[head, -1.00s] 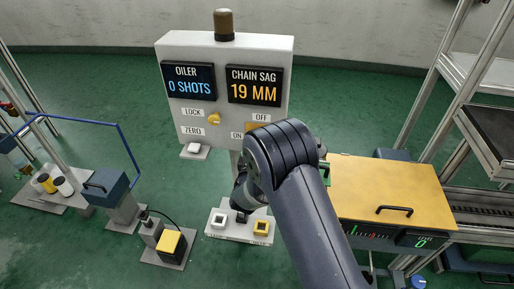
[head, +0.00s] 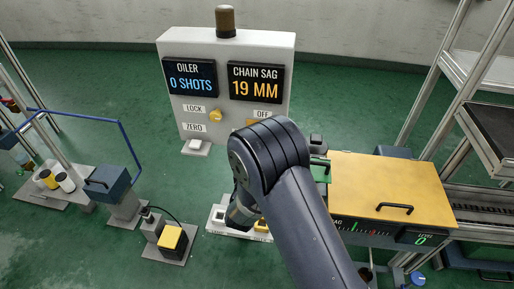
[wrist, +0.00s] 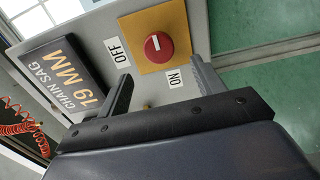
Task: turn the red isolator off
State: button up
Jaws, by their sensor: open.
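The red isolator (wrist: 158,47) is a round red knob on a yellow square plate (wrist: 141,22) on the grey panel. It has a small pale mark; I cannot tell which label the mark points to. The OFF label (wrist: 117,49) is left of the plate and the ON label (wrist: 175,78) is below it, in the wrist view. My gripper (wrist: 161,69) is open and empty, its fingers pointing at the panel on either side of the knob's lower side, apart from it. In the head view my arm hides the knob and the gripper; the OFF label (head: 267,114) shows.
The panel's chain sag display (head: 256,83) reads 19 MM and its oiler display (head: 189,78) 0 SHOTS. A small yellow knob (head: 215,115) is to the left. A yellow-topped bench (head: 365,185) stands right of my arm. A pedestal with buttons (head: 220,216) is partly hidden below.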

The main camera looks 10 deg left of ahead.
jog(key=s, duration=0.4)
jog(key=shift+s+d, duration=0.15)
jog(key=shift+s, duration=0.1)
jog(key=w, duration=1)
jog(key=shift+w+a+b, duration=0.3)
jog(key=shift+w, duration=0.1)
